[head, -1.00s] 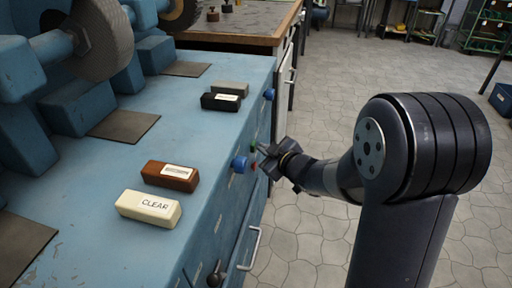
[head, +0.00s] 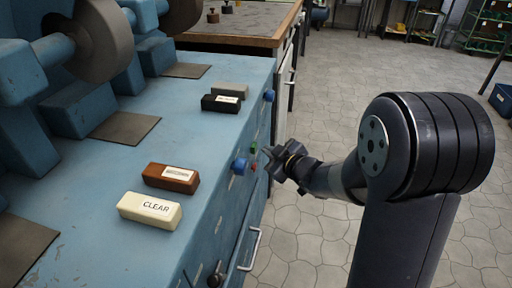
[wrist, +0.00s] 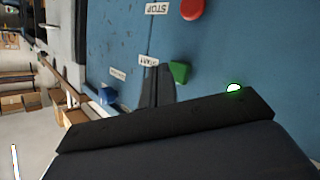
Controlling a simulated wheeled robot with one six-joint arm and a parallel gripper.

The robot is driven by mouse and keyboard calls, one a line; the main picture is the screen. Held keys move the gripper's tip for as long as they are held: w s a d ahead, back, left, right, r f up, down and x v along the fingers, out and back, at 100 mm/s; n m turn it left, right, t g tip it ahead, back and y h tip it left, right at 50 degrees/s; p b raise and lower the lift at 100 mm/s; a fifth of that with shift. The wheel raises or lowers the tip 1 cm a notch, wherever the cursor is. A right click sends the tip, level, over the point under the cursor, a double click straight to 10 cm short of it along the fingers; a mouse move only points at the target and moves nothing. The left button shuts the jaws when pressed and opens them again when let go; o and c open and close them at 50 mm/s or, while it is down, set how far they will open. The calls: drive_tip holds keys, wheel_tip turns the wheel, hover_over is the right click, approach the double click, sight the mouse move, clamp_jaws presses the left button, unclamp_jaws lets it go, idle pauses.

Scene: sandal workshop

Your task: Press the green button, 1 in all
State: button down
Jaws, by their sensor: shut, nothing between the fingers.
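The green button (head: 253,147) is on the front face of the blue machine bench, just above the red button (head: 253,168). In the wrist view the green button (wrist: 179,72) stands beside the START label (wrist: 149,61), with the red button (wrist: 192,9) by the STOP label. My gripper (head: 267,152) is shut and empty. In the head view a small gap shows between it and the green button. In the wrist view its fingertips (wrist: 158,70) appear just left of the green button. A small lamp (wrist: 234,87) glows white-green, partly hidden by my gripper's body.
Blue knobs (head: 240,165) and (head: 269,95) stick out from the bench front. A cream CLEAR block (head: 150,208), a brown block (head: 170,178) and a black block (head: 221,104) lie on top. The floor to the right is open.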

drive_tip(key=shift+s+d+p, duration=0.25)
drive_tip(key=shift+d+p, duration=0.15)
drive_tip(key=shift+d, duration=0.85)
drive_tip(key=shift+s+d+p, duration=0.25)
drive_tip(key=shift+d+p, duration=0.15)
drive_tip(key=shift+d, duration=0.85)
drive_tip(key=shift+a, duration=0.15)
drive_tip(key=shift+s+d+p, duration=0.2)
drive_tip(key=shift+d, duration=0.8)
drive_tip(key=shift+s+d+p, duration=0.15)
drive_tip(key=shift+d+p, duration=0.05)
drive_tip(key=shift+d, duration=0.8)
drive_tip(key=shift+a, duration=0.1)
